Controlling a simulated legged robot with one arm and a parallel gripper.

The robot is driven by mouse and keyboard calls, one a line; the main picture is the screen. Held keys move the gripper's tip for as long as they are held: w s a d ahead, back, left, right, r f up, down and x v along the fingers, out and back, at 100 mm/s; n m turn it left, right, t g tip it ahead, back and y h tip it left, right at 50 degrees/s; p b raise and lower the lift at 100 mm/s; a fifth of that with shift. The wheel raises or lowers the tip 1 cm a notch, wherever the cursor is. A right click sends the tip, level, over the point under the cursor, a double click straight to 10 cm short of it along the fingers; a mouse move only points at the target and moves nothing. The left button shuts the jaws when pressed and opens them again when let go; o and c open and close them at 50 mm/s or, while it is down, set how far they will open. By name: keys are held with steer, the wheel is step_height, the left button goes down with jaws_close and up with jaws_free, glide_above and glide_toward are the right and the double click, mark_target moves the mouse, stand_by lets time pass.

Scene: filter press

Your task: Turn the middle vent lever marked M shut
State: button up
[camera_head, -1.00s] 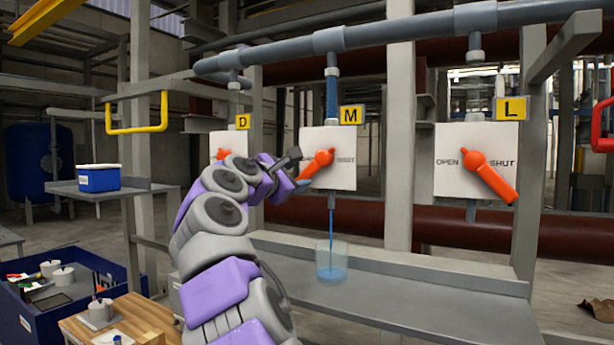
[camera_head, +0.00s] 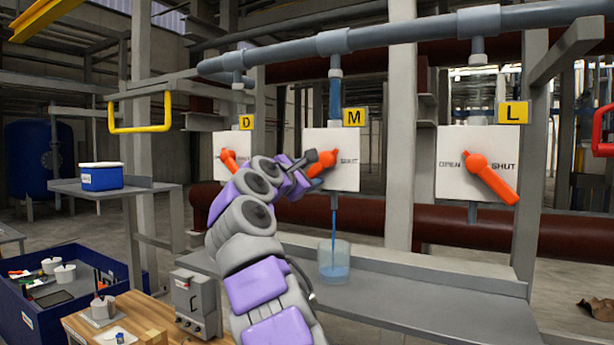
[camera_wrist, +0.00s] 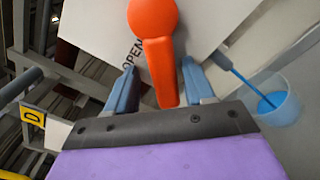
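The middle orange lever (camera_head: 316,171) is on the white plate (camera_head: 346,140) under the yellow M tag (camera_head: 355,117). Its handle points down-left, away from the word SHUT; my gripper (camera_head: 312,178) partly covers it. In the wrist view, the orange handle (camera_wrist: 160,70) lies between my blue-grey fingers (camera_wrist: 158,88), beside the word OPEN. Gaps show on both sides, so the gripper is open around the handle. Blue liquid (camera_head: 333,225) runs from the pipe below the plate into a clear beaker (camera_head: 334,262).
Lever D (camera_head: 231,158) is at left and lever L (camera_head: 489,178) at right, on their own plates. A grey shelf (camera_head: 420,297) runs beneath them. A blue-and-white box (camera_head: 101,178) stands on a side shelf. A grey box (camera_head: 197,300) stands below left.

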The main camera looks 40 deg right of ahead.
steer(key=shift+c, duration=0.7)
steer(key=shift+d+f, duration=0.1)
steer(key=shift+d, duration=0.65)
steer(key=c, duration=0.4)
jaws_close()
